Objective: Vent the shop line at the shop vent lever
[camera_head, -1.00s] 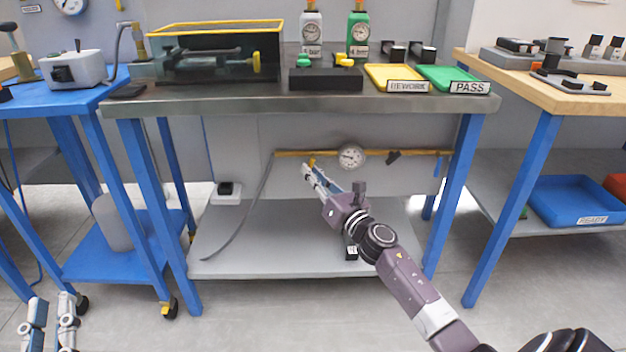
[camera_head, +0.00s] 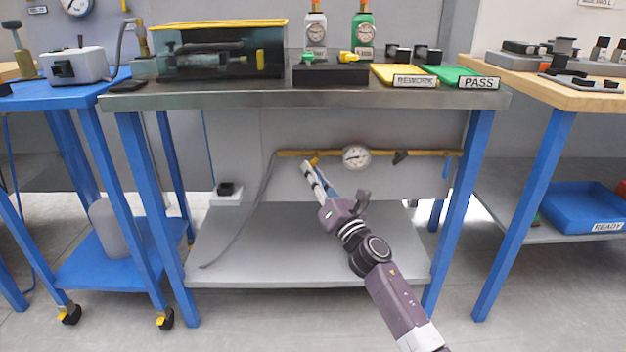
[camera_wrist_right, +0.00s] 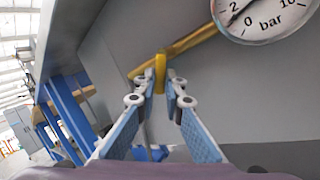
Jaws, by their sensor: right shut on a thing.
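A yellow lever (camera_head: 315,159) sits on the left part of a brass pipe (camera_head: 325,153) under the middle bench. My right gripper (camera_head: 308,168) reaches up to it from below. In the right wrist view the lever (camera_wrist_right: 160,75) stands between the two fingertips (camera_wrist_right: 160,88), and the gripper is shut on it. The fingers partly frame the lever's lower end. A round pressure gauge (camera_head: 356,156), marked in bar, is mounted right of the lever; it also shows in the right wrist view (camera_wrist_right: 262,12), cut off at the top. My left gripper is out of view.
The bench's lower shelf (camera_head: 230,255) is mostly bare. A grey hose (camera_head: 255,215) drops from the pipe's left end. A black fitting (camera_head: 400,157) sits on the pipe at right. The bench top (camera_head: 210,97) overhangs my right arm, with blue legs (camera_head: 157,215) either side.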

